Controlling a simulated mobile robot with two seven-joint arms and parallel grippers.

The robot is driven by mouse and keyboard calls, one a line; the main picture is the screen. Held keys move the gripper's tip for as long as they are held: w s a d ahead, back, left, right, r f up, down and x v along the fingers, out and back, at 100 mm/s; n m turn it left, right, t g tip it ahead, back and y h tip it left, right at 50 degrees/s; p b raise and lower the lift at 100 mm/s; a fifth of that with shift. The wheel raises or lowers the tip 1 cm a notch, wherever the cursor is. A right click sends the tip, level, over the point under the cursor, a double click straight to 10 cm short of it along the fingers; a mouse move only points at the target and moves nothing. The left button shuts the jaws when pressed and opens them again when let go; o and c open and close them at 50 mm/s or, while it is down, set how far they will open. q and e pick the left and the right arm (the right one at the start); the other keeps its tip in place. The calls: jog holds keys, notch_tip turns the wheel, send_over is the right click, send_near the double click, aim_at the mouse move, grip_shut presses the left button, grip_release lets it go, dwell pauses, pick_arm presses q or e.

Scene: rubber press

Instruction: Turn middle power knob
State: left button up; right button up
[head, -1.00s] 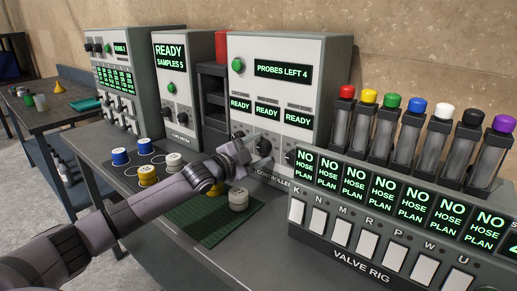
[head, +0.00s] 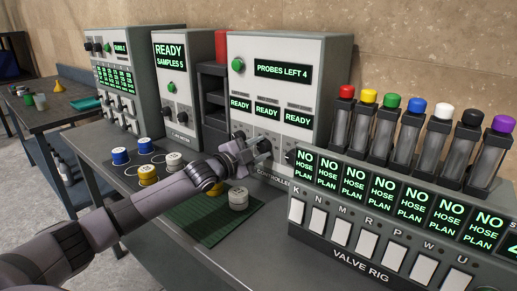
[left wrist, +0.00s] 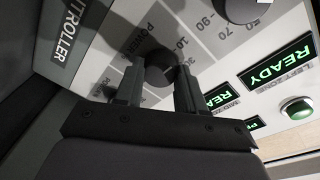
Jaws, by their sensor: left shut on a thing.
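The grey-white controller panel (head: 288,93) stands at the back middle of the bench. Its lower face carries a row of dark knobs; a right knob (head: 291,156) shows beside my gripper. My left gripper (head: 264,149) is at the panel's lower middle and hides most of the middle knob in the head view. In the left wrist view, the dark round knob (left wrist: 158,68) sits between the two fingers of my left gripper (left wrist: 160,88), which are shut on it. A printed power label is beside it. My right gripper is not in view.
The valve rig (head: 360,255) with several coloured-cap tubes stands close on the right. A white-grey jar (head: 238,199) and a green mat (head: 203,222) lie below my left arm. Blue and yellow spools are at the left. A large dark knob (left wrist: 242,10) is near the fingers.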

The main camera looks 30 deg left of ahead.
pick_arm(q)
jog(key=m+p, duration=0.2)
jog(key=m, duration=0.2)
jog(key=shift+g, duration=0.3)
jog(key=m+p, duration=0.2)
jog(key=m, duration=0.3)
jog(key=shift+m+y, duration=0.3)
jog(key=shift+y, duration=0.1)
jog(key=m+p, duration=0.1)
jog(key=m, duration=0.2)
jog(key=shift+y, duration=0.3)
jog(key=shift+m+y, duration=0.3)
jog(key=shift+m, duration=1.4)
jog(key=o, duration=1.1)
jog(key=shift+d, duration=0.1)
jog(key=shift+c, duration=0.2)
